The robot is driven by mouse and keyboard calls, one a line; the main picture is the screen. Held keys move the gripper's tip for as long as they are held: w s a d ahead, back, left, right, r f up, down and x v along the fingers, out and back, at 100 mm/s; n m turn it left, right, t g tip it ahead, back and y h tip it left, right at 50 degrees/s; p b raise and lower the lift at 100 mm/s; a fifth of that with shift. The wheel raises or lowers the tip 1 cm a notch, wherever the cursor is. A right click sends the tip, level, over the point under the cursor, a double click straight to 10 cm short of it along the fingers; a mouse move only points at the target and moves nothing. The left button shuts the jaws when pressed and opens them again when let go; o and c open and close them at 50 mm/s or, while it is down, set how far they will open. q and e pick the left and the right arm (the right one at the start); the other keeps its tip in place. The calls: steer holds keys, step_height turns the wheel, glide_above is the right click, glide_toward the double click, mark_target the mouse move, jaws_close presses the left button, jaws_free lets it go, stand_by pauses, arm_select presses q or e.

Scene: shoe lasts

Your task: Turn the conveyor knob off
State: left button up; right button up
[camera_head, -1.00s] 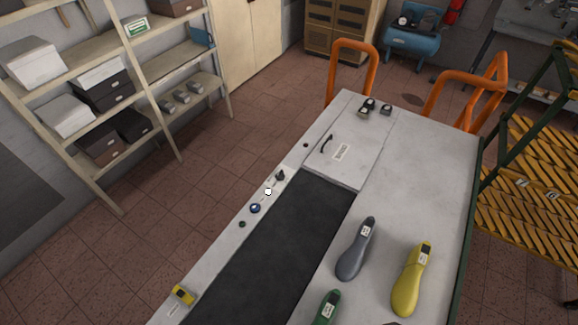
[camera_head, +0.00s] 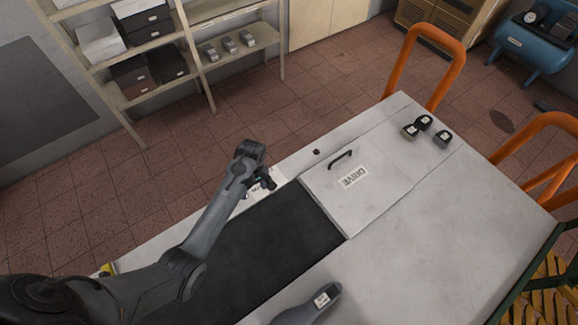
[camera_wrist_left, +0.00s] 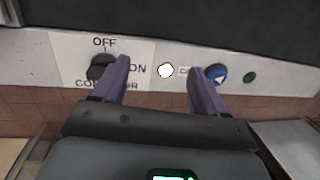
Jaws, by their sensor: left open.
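The black conveyor knob (camera_wrist_left: 101,68) sits on a white label in the left wrist view, with OFF printed above it and ON to its right. Which way it points is unclear. My left gripper (camera_wrist_left: 160,68) is open, and its left finger partly overlaps the knob in that view. The knob is not between the two fingers, and I cannot tell whether they touch. In the head view my left gripper (camera_head: 264,183) hangs over the panel strip beside the belt and hides the knob. My right gripper is not in view.
The dark belt (camera_head: 270,240) runs alongside. A DRIVE cover (camera_head: 375,190) lies beyond the gripper. A grey shoe last (camera_head: 310,308) lies near the front.

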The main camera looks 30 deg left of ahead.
arm_select(q)
steer(key=w+r+t, duration=0.2)
steer(key=w+r, duration=0.3)
steer(key=w, duration=0.3)
steer(key=f, duration=0.5)
steer(key=f+b, duration=0.1)
steer(key=f, duration=0.3)
steer(key=shift+s+a+f, duration=0.15)
steer(key=shift+s+f, duration=0.05)
steer(key=shift+f, duration=0.15)
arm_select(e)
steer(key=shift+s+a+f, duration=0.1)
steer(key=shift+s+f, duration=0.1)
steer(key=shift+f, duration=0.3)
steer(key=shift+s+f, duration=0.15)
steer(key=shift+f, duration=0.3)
arm_select(q)
steer(key=c, duration=1.1)
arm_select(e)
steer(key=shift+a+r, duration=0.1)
